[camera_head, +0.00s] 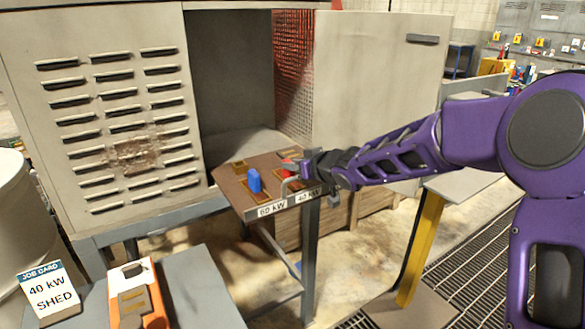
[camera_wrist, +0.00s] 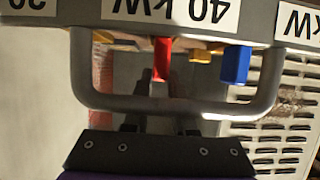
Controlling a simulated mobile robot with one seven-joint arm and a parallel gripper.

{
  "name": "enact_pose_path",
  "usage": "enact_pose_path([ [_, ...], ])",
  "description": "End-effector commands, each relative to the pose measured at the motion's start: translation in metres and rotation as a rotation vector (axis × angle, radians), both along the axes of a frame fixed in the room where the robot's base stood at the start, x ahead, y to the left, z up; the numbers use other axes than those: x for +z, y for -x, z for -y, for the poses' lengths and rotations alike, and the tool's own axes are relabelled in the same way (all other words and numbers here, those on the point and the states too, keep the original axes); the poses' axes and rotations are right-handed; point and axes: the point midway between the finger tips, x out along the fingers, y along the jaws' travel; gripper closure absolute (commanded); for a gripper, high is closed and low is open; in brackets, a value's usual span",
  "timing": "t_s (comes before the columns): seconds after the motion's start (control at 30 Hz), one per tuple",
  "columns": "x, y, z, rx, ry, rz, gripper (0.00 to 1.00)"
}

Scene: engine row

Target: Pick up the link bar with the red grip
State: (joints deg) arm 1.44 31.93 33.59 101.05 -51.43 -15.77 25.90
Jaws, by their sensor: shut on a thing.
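The red grip (camera_head: 287,165) stands on the brown board (camera_head: 232,182), partly hidden behind my gripper in the head view. It also shows as a red upright piece (camera_wrist: 162,58) in the wrist view, beyond a grey U-shaped handle (camera_wrist: 90,95) and near the 40 kW label (camera_wrist: 190,12). My gripper (camera_head: 306,168) is at the board's front edge. It is shut on the grey handle, not on the red grip. The fingertips are mostly hidden. The bar beneath the red grip is hard to make out.
A blue grip (camera_head: 254,180) stands left of the red one. The board projects from a grey cabinet (camera_head: 125,110) with its door (camera_head: 375,80) open to the right. A job card (camera_head: 50,290) reads 40 kW SHED, beside an orange device (camera_head: 138,295) on a bench.

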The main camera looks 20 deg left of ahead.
Motion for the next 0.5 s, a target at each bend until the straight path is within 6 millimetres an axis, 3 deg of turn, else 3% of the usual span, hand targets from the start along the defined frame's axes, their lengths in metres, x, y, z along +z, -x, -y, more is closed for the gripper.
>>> enact_pose_path([
  [0.17,0.026,-0.001,0.0,-0.001,-0.003,0.004,1.0],
  [0.3,0.059,-0.002,0.002,-0.003,-0.003,0.006,1.0],
  [0.37,0.057,-0.001,0.001,-0.002,-0.003,0.001,1.0],
  [0.5,0.076,-0.002,0.002,-0.003,-0.005,0.002,1.0],
])
